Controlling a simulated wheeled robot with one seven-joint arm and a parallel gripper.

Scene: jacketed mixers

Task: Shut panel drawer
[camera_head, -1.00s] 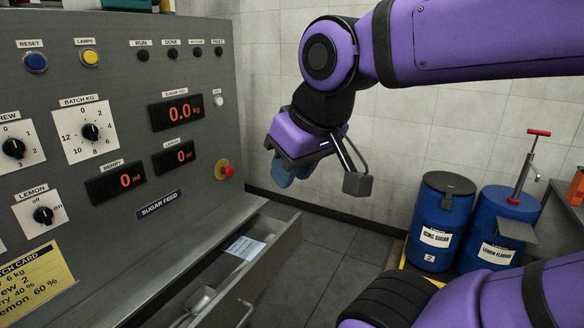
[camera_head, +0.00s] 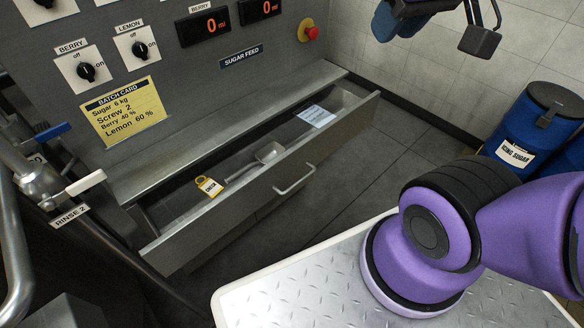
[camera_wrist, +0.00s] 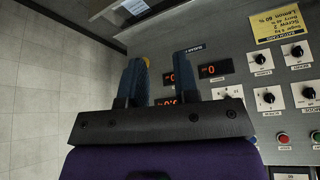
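The panel drawer (camera_head: 268,186) is pulled open below the control panel in the head view. Its front faces lower right and carries a metal bar handle (camera_head: 295,180). Inside lie a metal scoop (camera_head: 268,153), a yellow tag (camera_head: 209,186) and a pale paper (camera_head: 318,116). My gripper (camera_head: 428,12) is at the top edge of the head view, partly cut off, above and to the right of the drawer and apart from it. In the wrist view my gripper (camera_wrist: 160,80) shows two fingers spread apart with nothing between them, pointing toward the panel.
The control panel (camera_head: 190,85) with knobs and displays stands behind the drawer. A red stop button (camera_head: 311,33) sticks out at its right. Blue drums (camera_head: 525,115) stand at the right. Pipes and a RINSE 2 valve handle (camera_head: 85,183) are at the left. Grey floor is clear right of the drawer.

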